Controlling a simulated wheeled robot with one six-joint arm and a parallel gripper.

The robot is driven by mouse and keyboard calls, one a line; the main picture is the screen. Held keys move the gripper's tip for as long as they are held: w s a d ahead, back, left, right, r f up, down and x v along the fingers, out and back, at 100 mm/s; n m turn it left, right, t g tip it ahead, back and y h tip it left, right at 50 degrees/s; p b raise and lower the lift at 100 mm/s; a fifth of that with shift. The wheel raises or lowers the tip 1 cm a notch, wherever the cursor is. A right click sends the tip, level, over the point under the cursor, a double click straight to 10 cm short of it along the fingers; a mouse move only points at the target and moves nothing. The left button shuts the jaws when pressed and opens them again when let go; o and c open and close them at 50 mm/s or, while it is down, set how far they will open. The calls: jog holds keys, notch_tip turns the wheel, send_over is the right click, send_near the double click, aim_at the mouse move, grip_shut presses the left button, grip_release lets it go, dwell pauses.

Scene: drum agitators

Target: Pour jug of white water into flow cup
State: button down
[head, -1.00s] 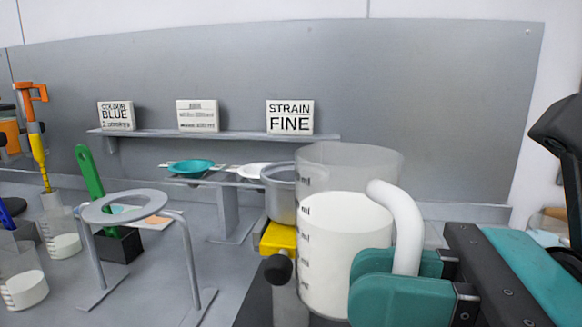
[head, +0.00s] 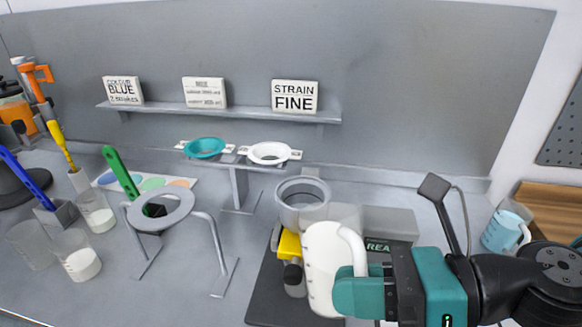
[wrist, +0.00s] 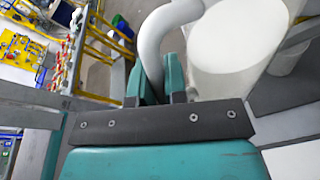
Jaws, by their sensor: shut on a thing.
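My gripper (head: 350,290), with teal fingers, is shut on the white handle (head: 355,250) of a clear jug. The jug (head: 324,268) holds white liquid and is in front of a grey round metal cup (head: 302,194), which looks like the flow cup. The jug hides part of the cup's stand. I cannot tell how far the jug leans, and no stream of liquid shows. In the wrist view the fingers (wrist: 155,82) grip the handle (wrist: 160,35), with the white jug (wrist: 232,40) beside it.
A box reading "REA..." (head: 388,224) stands behind the jug. A yellow clamp (head: 288,245) is below the cup. Teal (head: 205,147) and white (head: 269,152) strainers sit on a rack. A ring stand (head: 160,208) and several beakers stand left.

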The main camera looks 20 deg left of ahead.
aim_at(349, 241)
jog(key=shift+w+a+r+m+h+p, duration=0.15)
jog(key=shift+w+a+r+p, duration=0.05)
jog(key=shift+r+p, duration=0.25)
jog(key=shift+w+a+r+m+h+p, duration=0.15)
jog(key=shift+w+r+p, duration=0.05)
jog(key=shift+r+p, duration=0.25)
jog(key=shift+f, duration=0.2)
jog(key=shift+w+r, duration=0.1)
jog(key=shift+w+a+r+m+g+h+p, duration=0.15)
jog(key=shift+w+a+r+m+h+p, duration=0.15)
jog(key=shift+r+p, duration=0.5)
jog(key=shift+w+a+r+m+g+h+p, duration=0.15)
jog(key=shift+r+m+p, duration=0.25)
jog(key=shift+p, duration=0.7)
jog(key=shift+w+a+r, duration=0.1)
jog(key=shift+w+a, duration=0.05)
jog(key=shift+r+p, duration=0.1)
jog(key=shift+p, duration=0.25)
